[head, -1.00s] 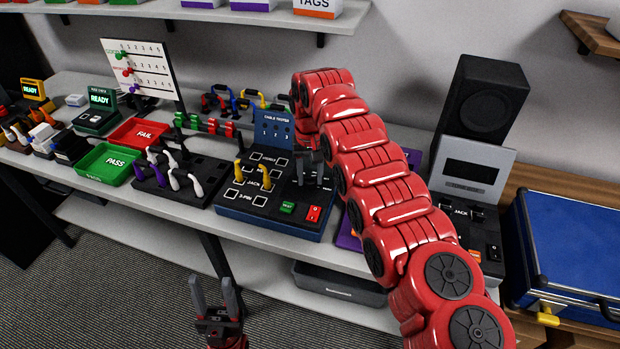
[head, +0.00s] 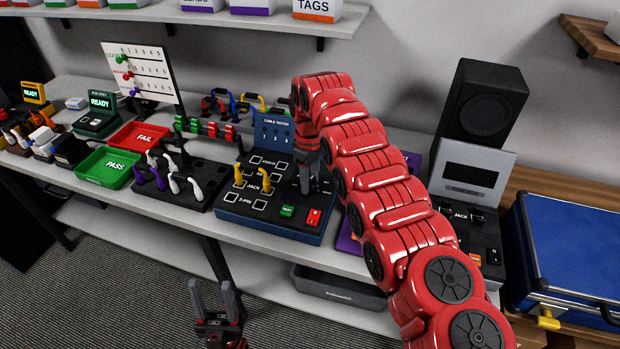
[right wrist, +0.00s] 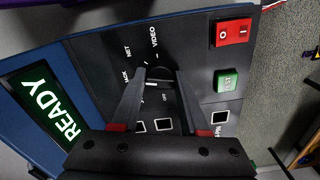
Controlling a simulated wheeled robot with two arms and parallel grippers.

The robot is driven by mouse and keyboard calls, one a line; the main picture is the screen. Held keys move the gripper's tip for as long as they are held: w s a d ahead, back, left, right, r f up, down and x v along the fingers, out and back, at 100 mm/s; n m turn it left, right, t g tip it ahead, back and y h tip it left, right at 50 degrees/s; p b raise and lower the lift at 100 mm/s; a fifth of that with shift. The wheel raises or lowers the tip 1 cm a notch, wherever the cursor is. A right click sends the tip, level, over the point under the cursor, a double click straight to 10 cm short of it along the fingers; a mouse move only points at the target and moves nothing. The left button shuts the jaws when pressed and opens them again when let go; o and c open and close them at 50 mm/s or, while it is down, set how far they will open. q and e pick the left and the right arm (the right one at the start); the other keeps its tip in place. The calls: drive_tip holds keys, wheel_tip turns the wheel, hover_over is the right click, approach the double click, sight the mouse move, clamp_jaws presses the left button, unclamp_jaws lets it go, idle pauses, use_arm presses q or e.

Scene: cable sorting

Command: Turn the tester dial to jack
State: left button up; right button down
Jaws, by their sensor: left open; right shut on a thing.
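The blue and black cable tester (head: 228,205) sits on the bench with a dial, a green test button (head: 287,211) and a red switch (head: 314,217). My right gripper (head: 307,184) points down at the panel's right part. In the right wrist view, its fingers are shut on the dark dial (right wrist: 160,75), one on each side. Labels including VIDEO, NET and OFF ring the dial; one at its left is partly hidden, and its pointer direction is unclear. The tester screen (right wrist: 40,103) reads READY. My left gripper (head: 212,290) is open and empty, low in front of the bench.
Two yellow plugs (head: 239,177) stand on the tester's left part. A black block (head: 178,187) with purple and white plugs is to its left, then the green PASS tray (head: 107,166) and red FAIL tray (head: 139,137). A grey device (head: 470,170) stands right of my arm.

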drive_tip(key=shift+n, duration=1.3)
drive_tip(key=shift+c, duration=2.1)
unclamp_jaws()
wheel_tip(320, 180, up, 4)
drive_tip(key=shift+a+f, duration=0.1)
drive_tip(key=shift+a, duration=0.05)
wheel_tip(320, 180, up, 14)
drive_tip(key=p, duration=1.4)
drive_tip(key=shift+f, duration=0.15)
drive_tip(key=shift+f, duration=0.1)
